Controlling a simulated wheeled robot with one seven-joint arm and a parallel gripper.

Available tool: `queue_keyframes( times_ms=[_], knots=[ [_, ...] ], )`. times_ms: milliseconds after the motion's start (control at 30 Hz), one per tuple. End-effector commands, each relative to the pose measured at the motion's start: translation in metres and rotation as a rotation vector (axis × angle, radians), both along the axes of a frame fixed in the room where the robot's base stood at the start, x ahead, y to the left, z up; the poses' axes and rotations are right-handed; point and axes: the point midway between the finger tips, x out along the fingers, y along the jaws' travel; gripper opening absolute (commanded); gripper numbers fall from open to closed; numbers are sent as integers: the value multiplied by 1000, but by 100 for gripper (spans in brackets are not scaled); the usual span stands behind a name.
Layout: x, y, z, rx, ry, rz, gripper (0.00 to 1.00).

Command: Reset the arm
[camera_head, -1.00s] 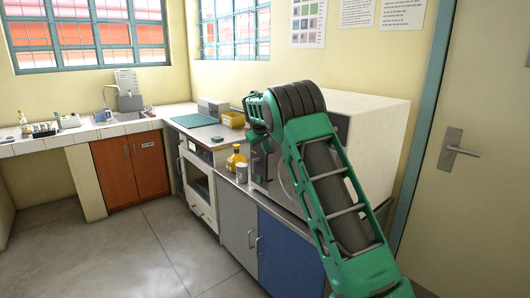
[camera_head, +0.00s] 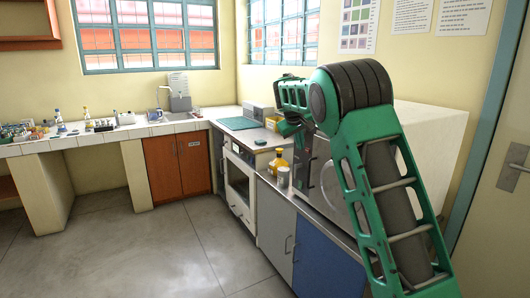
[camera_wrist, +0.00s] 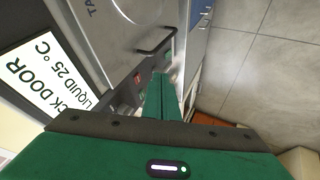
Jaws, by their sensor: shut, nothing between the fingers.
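My green arm (camera_head: 385,185) rises at the right of the head view and bends over in front of the white incubator (camera_head: 432,130). In the head view my gripper end is mostly hidden behind the arm. In the wrist view my gripper (camera_wrist: 163,82) points away from the camera, its green fingers shut together with nothing between them. Beside it is the incubator's grey front (camera_wrist: 110,40), with a dark bar handle (camera_wrist: 155,43) and a white label (camera_wrist: 38,72) about the door and 25 °C liquid. I cannot tell how near the fingers are to the front.
A yellow bottle (camera_head: 278,162) and a small pale container (camera_head: 283,177) stand on the counter left of the incubator. A white oven (camera_head: 239,180) is farther left, beside grey and blue cabinets (camera_head: 325,255). The grey floor (camera_head: 150,250) at left is clear.

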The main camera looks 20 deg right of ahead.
Motion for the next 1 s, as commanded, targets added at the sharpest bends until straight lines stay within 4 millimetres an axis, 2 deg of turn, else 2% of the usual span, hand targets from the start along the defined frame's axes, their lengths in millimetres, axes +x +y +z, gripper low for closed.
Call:
queue_keyframes(
  times_ms=[167, 267, 367, 500, 667, 867, 1000],
  knots=[
    [-11, -6, 2, 13, 6, -15, 0],
    [-40, -19, 5, 44, 21, -52, 0],
    [-86, -37, 5, 94, 47, -109, 0],
    [-159, -54, 2, 173, 88, -191, 0],
    [-246, -63, -7, 258, 134, -282, 0],
    [-355, -56, -27, 358, 191, -385, 0],
    [-431, -42, -46, 423, 233, -453, 0]
  ],
)
